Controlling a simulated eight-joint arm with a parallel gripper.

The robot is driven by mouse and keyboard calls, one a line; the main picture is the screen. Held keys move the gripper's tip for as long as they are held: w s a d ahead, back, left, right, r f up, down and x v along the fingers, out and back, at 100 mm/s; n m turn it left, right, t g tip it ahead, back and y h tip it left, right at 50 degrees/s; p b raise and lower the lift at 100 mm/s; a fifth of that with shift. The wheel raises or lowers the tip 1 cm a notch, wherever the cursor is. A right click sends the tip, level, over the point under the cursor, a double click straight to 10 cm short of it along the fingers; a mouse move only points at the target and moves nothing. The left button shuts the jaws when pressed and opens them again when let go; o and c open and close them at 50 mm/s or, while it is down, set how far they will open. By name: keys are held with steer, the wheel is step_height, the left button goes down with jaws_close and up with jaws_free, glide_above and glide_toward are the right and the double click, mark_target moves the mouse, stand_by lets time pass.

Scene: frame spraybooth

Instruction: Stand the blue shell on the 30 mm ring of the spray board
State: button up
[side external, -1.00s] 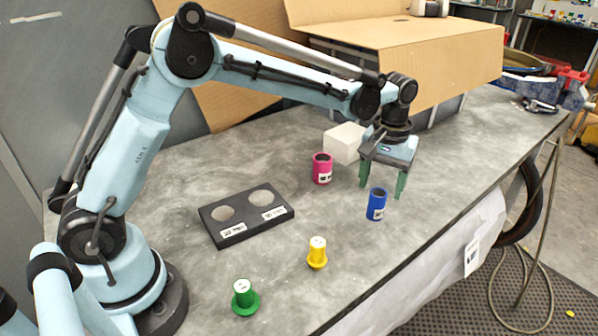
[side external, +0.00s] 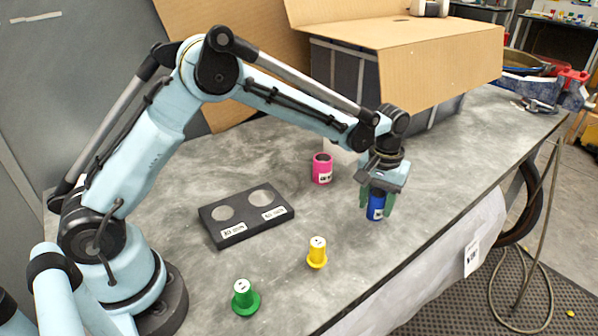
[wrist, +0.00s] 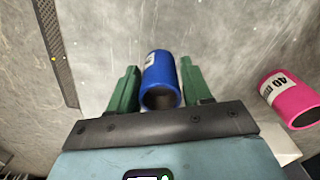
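The blue shell (side external: 376,208) stands upright on the grey bench, right of the spray board. It is a short open-topped tube with a white label, and it also shows in the wrist view (wrist: 160,75). My gripper (side external: 376,203) points down over it, with one green finger on each side. In the wrist view the fingers of my gripper (wrist: 162,88) lie close against its sides and appear shut on it. The dark spray board (side external: 246,231) has two pale round rings. The left ring (side external: 223,213) has a label that seems to read 30 mm; the right ring's label is hard to read. Both rings are empty.
A pink shell (side external: 322,168), labelled 40 mm in the wrist view (wrist: 290,98), stands behind the board. A yellow piece (side external: 317,252) and a green piece (side external: 244,298) stand at the front. A cardboard-sided booth (side external: 420,55) stands at the back. The bench between shell and board is clear.

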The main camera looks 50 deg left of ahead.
steer(key=c, duration=0.8)
steer(key=shift+c, duration=0.2)
steer(key=shift+r, duration=0.15)
